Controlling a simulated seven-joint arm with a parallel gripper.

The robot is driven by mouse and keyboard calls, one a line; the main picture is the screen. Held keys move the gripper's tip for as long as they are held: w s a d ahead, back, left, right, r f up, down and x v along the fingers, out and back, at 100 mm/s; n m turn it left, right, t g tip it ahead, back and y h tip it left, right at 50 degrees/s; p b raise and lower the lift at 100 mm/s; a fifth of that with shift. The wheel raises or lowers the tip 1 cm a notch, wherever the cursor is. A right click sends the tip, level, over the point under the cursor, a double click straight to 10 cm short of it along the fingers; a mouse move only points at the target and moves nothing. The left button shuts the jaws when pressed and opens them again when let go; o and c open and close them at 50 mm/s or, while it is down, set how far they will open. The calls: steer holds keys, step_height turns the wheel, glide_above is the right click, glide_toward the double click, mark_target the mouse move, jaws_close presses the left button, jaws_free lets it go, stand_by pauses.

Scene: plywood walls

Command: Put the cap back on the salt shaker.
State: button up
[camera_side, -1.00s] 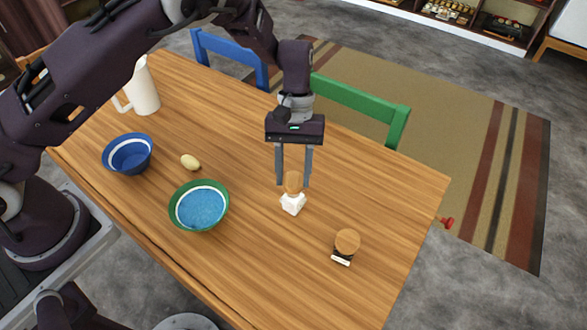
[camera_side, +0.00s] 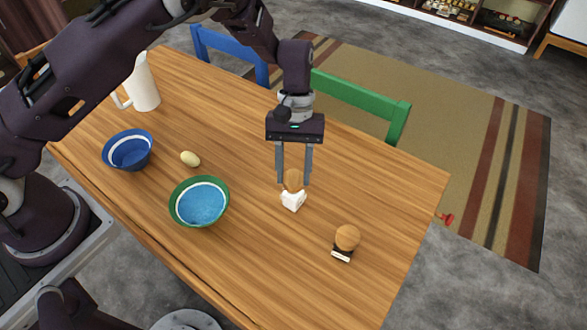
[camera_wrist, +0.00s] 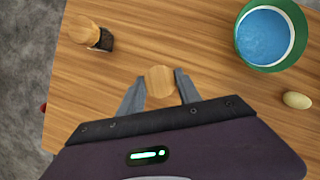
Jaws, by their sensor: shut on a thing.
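The white salt shaker (camera_side: 293,201) stands on the table below my gripper in the side view. A round wooden cap (camera_side: 293,180) is between my fingertips, directly over the shaker's top. My gripper (camera_side: 293,184) points straight down and is shut on this cap. From the side, the cap appears to meet the shaker; I cannot tell whether it is seated. In the wrist view the cap (camera_wrist: 160,81) shows from above between the two fingers (camera_wrist: 160,86), and it hides the shaker.
A dark shaker with a wooden top (camera_side: 347,240) stands to the right. A green bowl (camera_side: 176,207), a blue bowl (camera_side: 108,157), a pale egg-shaped item (camera_side: 190,159) and a white pitcher (camera_side: 143,88) are to the left. The table right of my gripper is mostly clear.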

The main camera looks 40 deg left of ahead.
steer(key=shift+f, duration=0.5)
steer(key=shift+f, duration=0.35)
stand_by(0.3)
steer(key=o, duration=1.4)
steer(key=v, duration=0.7)
